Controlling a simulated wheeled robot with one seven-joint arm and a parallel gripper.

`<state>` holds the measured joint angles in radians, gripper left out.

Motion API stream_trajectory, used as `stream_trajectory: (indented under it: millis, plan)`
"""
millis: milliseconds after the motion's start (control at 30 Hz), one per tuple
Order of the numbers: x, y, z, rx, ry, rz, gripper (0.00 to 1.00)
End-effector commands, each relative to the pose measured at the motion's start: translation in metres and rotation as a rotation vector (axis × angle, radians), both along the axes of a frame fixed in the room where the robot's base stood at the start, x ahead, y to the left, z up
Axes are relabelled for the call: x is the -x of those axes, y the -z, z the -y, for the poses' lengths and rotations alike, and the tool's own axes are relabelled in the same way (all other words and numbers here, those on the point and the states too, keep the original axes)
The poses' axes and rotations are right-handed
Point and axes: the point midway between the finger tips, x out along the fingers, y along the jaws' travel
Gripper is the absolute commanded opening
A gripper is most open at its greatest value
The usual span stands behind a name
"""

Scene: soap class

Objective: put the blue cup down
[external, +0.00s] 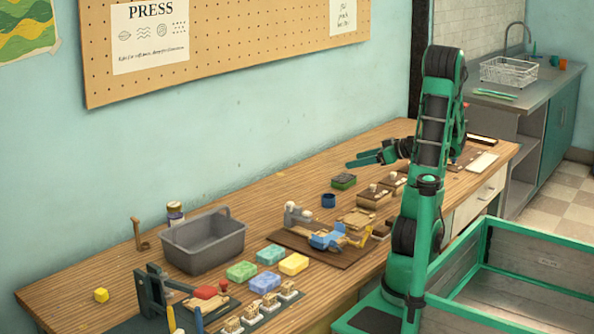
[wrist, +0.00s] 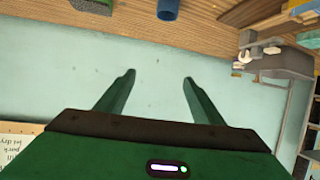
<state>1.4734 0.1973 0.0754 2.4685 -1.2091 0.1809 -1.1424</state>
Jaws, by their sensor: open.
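The blue cup (external: 328,201) stands on the wooden workbench (external: 290,190), near its middle, apart from my gripper. It also shows at the top edge of the wrist view (wrist: 168,9), partly cut off. My gripper (external: 353,160) is open and empty, held above the bench with its fingers pointing left in the external view. In the wrist view both fingers (wrist: 158,77) are spread, with only the pale blue wall seen between them.
A green and dark block (external: 344,181) lies near the cup. Wooden boxes (external: 374,199) are right of it. A clamped tool on a brown board (external: 320,243), coloured soap bars (external: 268,268) and a grey bin (external: 203,240) are to the front and left. Bare bench lies behind the cup.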

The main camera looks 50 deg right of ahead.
Motion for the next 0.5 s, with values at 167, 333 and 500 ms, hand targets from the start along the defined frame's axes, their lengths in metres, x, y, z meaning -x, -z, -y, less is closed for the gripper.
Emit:
stream_trajectory:
  millis: [167,333,500]
  plan:
    - [-0.010,0.023,-0.006,0.129,-0.140,-0.083,0.62]
    - [-0.018,0.043,-0.009,0.272,-0.295,-0.171,0.62]
    - [-0.029,0.063,-0.009,0.459,-0.509,-0.276,0.62]
